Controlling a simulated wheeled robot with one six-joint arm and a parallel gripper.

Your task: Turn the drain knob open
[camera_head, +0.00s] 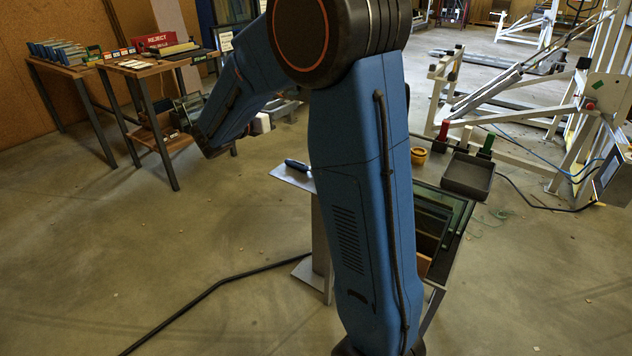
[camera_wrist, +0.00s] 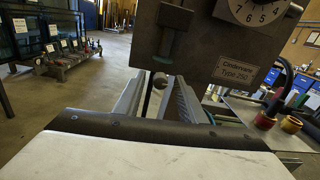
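In the wrist view, a grey machine panel (camera_wrist: 225,50) fills the upper right, with a numbered white dial (camera_wrist: 258,10) and a "Type 250" label. A small dark rounded end (camera_wrist: 160,80), perhaps the drain knob, shows below the panel's lower left corner; its turn position is unclear. My gripper (camera_wrist: 158,90) has two light grey fingers spread apart, pointing away from the camera, with this rounded end seen between them. I cannot tell whether the fingers touch it. In the head view my blue arm crosses the middle; my gripper is not visible there.
Red (camera_wrist: 264,121) and yellow (camera_wrist: 291,124) round items stand on a bench at right in the wrist view. In the head view, a dark tray (camera_head: 467,176) and glass panes (camera_head: 440,215) lie right of my arm. A cable (camera_head: 215,290) crosses the floor. Open floor lies at left.

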